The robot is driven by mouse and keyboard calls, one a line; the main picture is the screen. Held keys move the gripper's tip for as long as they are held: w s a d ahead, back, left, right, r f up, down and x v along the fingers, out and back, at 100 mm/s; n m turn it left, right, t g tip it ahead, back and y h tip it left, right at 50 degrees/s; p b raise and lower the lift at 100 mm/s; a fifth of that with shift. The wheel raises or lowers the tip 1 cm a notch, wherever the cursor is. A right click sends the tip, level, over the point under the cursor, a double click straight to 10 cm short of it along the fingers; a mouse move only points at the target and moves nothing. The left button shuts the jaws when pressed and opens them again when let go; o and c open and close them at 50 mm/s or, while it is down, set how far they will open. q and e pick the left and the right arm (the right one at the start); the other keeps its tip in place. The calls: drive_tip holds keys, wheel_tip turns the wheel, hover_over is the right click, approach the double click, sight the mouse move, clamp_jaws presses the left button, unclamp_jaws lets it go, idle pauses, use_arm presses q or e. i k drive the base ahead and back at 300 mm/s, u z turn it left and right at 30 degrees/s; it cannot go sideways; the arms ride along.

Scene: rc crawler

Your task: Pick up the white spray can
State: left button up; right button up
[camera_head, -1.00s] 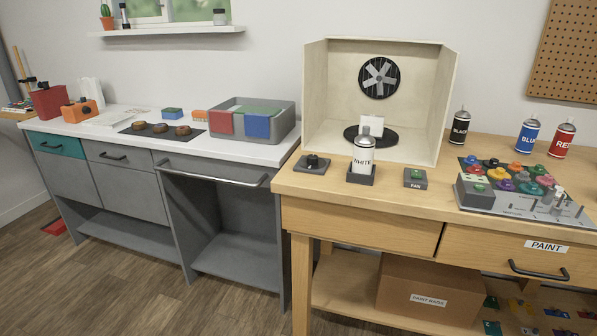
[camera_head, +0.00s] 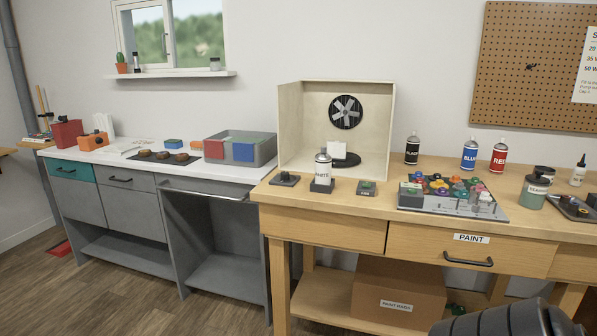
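The white spray can (camera_head: 322,169) stands upright in a small dark holder (camera_head: 322,186) near the front of the wooden workbench, before the open spray booth (camera_head: 287,130). Its label reads WHITE and faces me. A dark rounded part, likely of my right arm, shows at the bottom right edge. Neither gripper's fingers are in view, and nothing touches the can.
A dark knob box (camera_head: 285,179) and a green-button box (camera_head: 366,188) flank the can. Black (camera_head: 412,149), blue (camera_head: 469,155) and red (camera_head: 499,156) cans stand to the right, behind a tray of colourful parts (camera_head: 480,208). A grey counter adjoins at left.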

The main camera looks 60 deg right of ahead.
sight(323, 162)
drive_tip(key=z, duration=0.15)
drive_tip(key=i, duration=1.8)
drive_tip(key=z, duration=1.55)
drive_tip(key=i, duration=0.9)
drive_tip(key=z, duration=1)
